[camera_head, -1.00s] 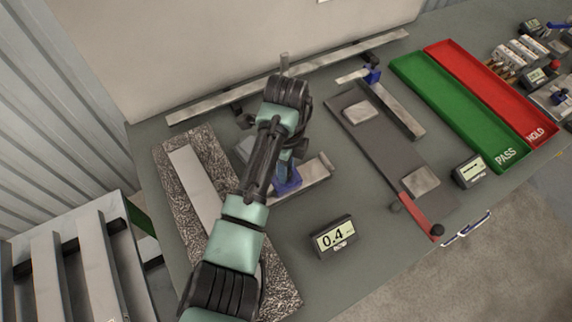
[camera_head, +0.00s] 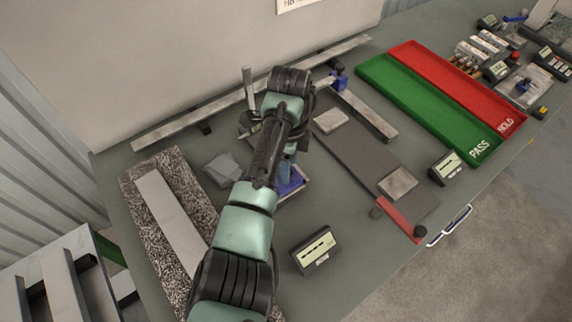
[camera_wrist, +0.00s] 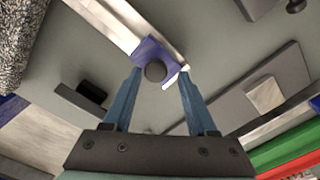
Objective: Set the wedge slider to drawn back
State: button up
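What appears to be the wedge slider is a blue block (camera_wrist: 158,58) with a dark round knob on a pale metal rail (camera_wrist: 100,20) in the wrist view. It sits at the end of that rail. In the head view the blue block (camera_head: 291,184) shows just below my fingers, near the rail's right end, with much of the rail hidden by my arm. My gripper (camera_wrist: 159,74) is open, its blue fingers on either side of the knob with gaps visible. Whether a finger touches the block is unclear.
A small display (camera_head: 316,250) showing dashes stands in front. A grey plate (camera_head: 360,150) with pale blocks and a second rail (camera_head: 368,115) with a blue slider lie to the right. Green PASS (camera_head: 425,105) and red HOLD (camera_head: 460,90) trays are beyond. A speckled slab (camera_head: 140,195) lies left.

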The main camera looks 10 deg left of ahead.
jog(key=shift+o, duration=0.4)
jog(key=shift+f, duration=0.1)
jog(key=shift+s+a, duration=0.1)
notch_tip(320, 180, up, 13)
jog(key=p, duration=0.1)
dwell(0.5)
